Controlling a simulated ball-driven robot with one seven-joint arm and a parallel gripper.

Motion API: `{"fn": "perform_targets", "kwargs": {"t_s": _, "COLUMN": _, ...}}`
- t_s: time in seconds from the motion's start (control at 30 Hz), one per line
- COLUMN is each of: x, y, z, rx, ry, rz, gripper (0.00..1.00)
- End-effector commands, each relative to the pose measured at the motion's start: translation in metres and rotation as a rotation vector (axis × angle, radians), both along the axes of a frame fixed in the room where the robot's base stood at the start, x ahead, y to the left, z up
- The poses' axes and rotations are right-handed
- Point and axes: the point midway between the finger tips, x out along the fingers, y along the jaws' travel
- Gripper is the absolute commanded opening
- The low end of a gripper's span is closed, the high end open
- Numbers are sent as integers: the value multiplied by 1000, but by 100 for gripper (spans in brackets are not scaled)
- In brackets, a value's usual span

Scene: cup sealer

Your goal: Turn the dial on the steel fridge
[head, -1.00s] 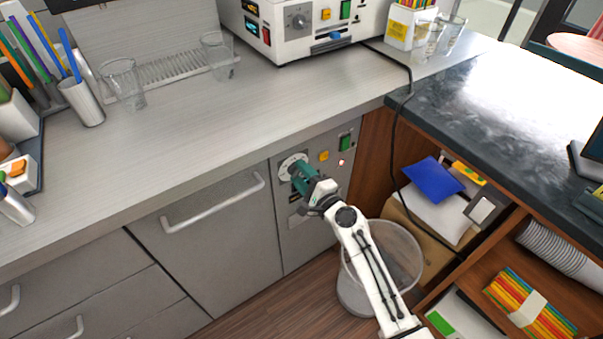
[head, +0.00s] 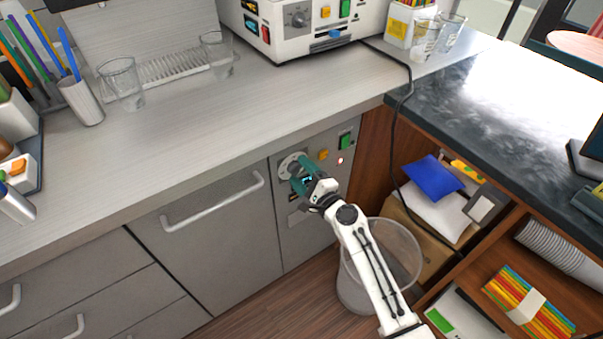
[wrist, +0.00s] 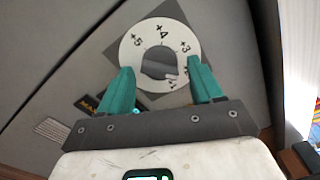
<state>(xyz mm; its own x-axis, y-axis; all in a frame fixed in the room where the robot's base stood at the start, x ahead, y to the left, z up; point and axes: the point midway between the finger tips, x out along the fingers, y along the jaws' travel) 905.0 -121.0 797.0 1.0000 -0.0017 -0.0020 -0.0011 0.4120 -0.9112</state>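The dial (wrist: 157,61) is a dark grey knob on a white disc with printed numbers such as +3, +4 and +5. In the head view the dial's white disc (head: 286,166) shows on the steel fridge's grey control panel (head: 303,245), partly behind my gripper. My gripper (wrist: 160,67) has teal fingers, open, one on each side of the knob. In the head view my gripper (head: 299,173) is right at the dial. I cannot tell whether the fingers touch the knob. The fridge door (head: 205,255) with its bar handle is closed.
Yellow (head: 323,154) and green (head: 345,142) buttons sit right of the dial. The counter (head: 200,120) overhangs above. A clear bin (head: 400,250) stands below beside my arm. Wooden shelves (head: 450,245) are to the right, with a black cable hanging in front.

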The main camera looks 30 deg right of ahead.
Motion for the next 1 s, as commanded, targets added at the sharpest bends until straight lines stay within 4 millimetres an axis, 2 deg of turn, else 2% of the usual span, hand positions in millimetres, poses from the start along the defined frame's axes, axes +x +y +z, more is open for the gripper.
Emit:
{"fn": "perform_targets", "kwargs": {"t_s": 0.37, "x": -5, "y": 1, "z": 0, "rx": 0, "ry": -1, "rz": 2, "gripper": 69}}
{"fn": "perform_targets", "kwargs": {"t_s": 0.47, "x": -18, "y": 1, "z": 0, "rx": 0, "ry": 0, "rz": 1, "gripper": 69}}
{"fn": "perform_targets", "kwargs": {"t_s": 0.8, "x": -81, "y": 0, "z": -1, "rx": 0, "ry": 0, "rz": 0, "gripper": 69}}
{"fn": "perform_targets", "kwargs": {"t_s": 1.0, "x": -103, "y": 0, "z": 0, "rx": 0, "ry": 0, "rz": 0, "gripper": 69}}
